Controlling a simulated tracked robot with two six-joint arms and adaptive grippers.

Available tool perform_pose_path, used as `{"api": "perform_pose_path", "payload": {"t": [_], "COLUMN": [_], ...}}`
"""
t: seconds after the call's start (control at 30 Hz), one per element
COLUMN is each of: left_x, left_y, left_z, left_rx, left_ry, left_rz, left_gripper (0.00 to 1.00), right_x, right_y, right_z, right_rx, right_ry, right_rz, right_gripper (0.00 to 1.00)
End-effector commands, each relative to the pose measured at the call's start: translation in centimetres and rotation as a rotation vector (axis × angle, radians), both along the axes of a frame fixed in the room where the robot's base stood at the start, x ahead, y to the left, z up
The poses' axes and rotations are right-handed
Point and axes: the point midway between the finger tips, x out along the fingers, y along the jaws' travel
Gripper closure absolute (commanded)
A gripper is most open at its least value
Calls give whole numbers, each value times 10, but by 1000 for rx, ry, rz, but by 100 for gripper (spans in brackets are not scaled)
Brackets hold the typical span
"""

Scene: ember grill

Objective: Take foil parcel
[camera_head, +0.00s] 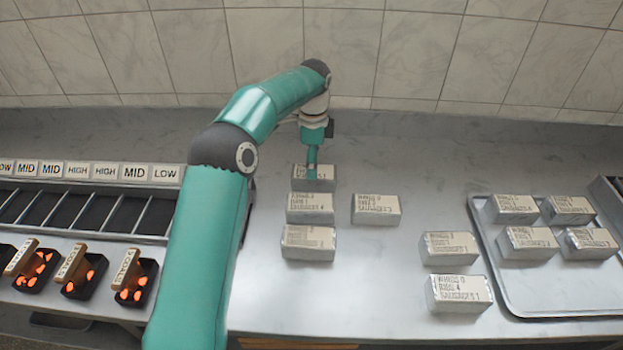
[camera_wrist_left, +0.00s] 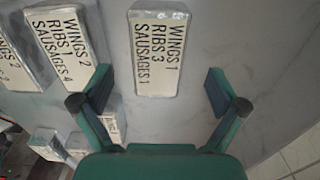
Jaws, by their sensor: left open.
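Several foil parcels with printed labels lie on the grey counter. In the head view my left gripper (camera_head: 313,172) is over the rearmost parcel (camera_head: 300,178) of the left column and partly hides it. In the left wrist view that parcel (camera_wrist_left: 158,50), labelled WINGS 1, RIBS 3, SAUSAGES 1, lies ahead of and between the two fingers. My left gripper (camera_wrist_left: 158,95) is open and empty there. A parcel labelled WINGS 2, RIBS 1, SAUSAGES 4 (camera_wrist_left: 60,45) lies beside it; the head view shows one such parcel (camera_head: 310,207) just in front. My right gripper is not in view.
A metal tray (camera_head: 510,302) holding several parcels stands at the right. Other parcels (camera_head: 376,209) lie mid-counter. At the left are a divided rack (camera_head: 155,220) with LOW, MID and HIGH labels and black boxes of glowing embers (camera_head: 135,290). The tiled wall (camera_head: 420,50) bounds the back.

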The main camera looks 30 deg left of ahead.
Motion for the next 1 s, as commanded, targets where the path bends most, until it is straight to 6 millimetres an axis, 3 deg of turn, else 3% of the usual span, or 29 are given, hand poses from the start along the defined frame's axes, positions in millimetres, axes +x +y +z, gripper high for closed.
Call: {"api": "perform_pose_path", "payload": {"t": [0.4,0.67,1.0], "left_x": [-2,-2,-2], "left_y": [-4,-4,-3], "left_z": [-48,-51,-50], "left_rx": [0,0,-1], "left_ry": [2,0,1], "left_rz": [0,0,1], "left_gripper": [3,3,60], "right_x": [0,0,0], "right_y": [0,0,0], "right_z": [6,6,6], "right_rx": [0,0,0], "right_ry": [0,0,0], "right_rz": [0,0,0], "right_gripper": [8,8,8]}}
